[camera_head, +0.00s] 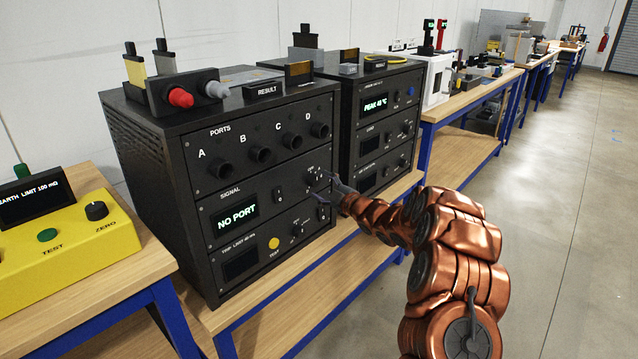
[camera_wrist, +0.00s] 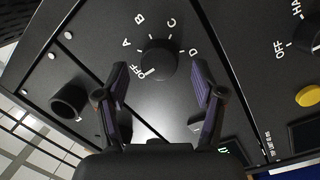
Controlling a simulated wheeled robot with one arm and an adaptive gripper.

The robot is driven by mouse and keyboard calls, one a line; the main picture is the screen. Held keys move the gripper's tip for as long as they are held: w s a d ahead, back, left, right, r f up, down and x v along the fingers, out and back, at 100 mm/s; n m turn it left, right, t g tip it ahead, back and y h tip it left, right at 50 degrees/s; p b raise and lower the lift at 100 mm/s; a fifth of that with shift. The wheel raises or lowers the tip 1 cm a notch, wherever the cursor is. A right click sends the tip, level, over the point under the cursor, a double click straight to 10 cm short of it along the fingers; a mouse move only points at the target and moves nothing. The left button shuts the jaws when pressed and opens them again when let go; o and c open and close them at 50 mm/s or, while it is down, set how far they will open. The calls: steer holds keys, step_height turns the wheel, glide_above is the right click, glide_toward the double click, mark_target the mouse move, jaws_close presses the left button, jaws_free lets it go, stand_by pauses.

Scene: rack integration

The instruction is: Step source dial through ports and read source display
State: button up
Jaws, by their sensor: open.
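The source dial (camera_wrist: 157,60) is a black knob with OFF, A, B, C and D printed around it. In the wrist view it sits between and just beyond my open fingertips (camera_wrist: 160,82). I cannot tell whether they touch it. Its pointer setting is not clear. In the head view my gripper (camera_head: 328,188) is at the right side of the SIGNAL panel, partly covering the dial area. The source display (camera_head: 237,217) on that panel reads NO PORT in green. Above it is a row of ports (camera_head: 262,154) labelled A to D.
Below is a panel with a yellow TEST button (camera_head: 274,243) and a dark screen (camera_head: 240,264). A second black rack (camera_head: 385,125) stands to the right, its display reading PEAK and a temperature. A yellow tester (camera_head: 70,245) is at left. The floor at right is clear.

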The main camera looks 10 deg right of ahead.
steer(key=shift+x, duration=1)
steer(key=c, duration=1.1)
